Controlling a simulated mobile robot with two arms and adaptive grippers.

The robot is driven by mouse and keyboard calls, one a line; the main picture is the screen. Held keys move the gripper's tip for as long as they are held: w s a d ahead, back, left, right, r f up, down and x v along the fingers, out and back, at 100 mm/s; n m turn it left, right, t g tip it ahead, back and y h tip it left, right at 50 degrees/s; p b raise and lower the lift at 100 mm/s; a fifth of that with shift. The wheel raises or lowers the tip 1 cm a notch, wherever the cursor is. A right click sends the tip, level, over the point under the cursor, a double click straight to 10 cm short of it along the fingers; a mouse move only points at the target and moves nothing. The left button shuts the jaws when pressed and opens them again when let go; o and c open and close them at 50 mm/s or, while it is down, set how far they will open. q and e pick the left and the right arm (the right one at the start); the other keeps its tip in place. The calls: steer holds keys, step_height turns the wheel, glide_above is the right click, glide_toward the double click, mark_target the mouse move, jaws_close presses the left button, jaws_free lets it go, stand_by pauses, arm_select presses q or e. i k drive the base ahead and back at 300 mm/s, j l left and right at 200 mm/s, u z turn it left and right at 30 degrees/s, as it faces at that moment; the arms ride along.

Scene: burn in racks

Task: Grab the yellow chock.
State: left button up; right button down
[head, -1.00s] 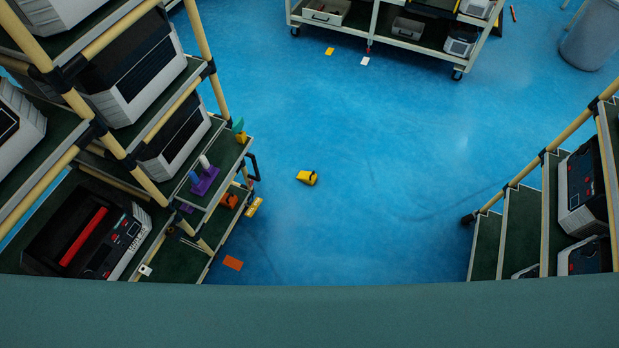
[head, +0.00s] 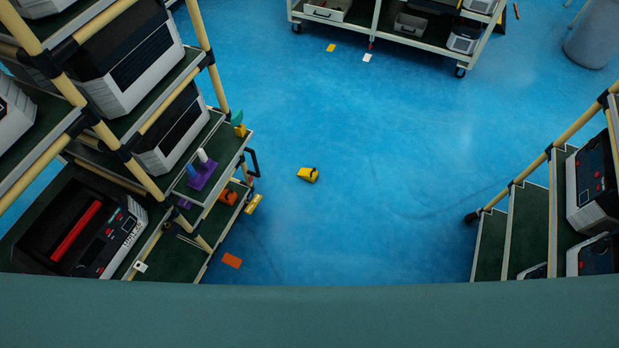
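A small yellow chock (head: 307,174) with a dark part on its right side lies on the blue floor near the middle of the head view. The floor around it is bare. Another small yellow piece (head: 253,204) is at the lower right edge of the left rack. Neither of my grippers shows in the head view, and nothing is seen touching the chock.
A rack (head: 205,215) with several grey machines stands at left, a similar rack (head: 527,225) at right. A wheeled cart (head: 410,38) is at the back, a grey bin (head: 592,35) at back right.

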mark_target(308, 174)
steer(key=i+l, duration=0.15)
steer(key=i, duration=0.4)
steer(key=i+l, duration=0.2)
steer(key=i, duration=0.35)
steer(key=z, duration=0.05)
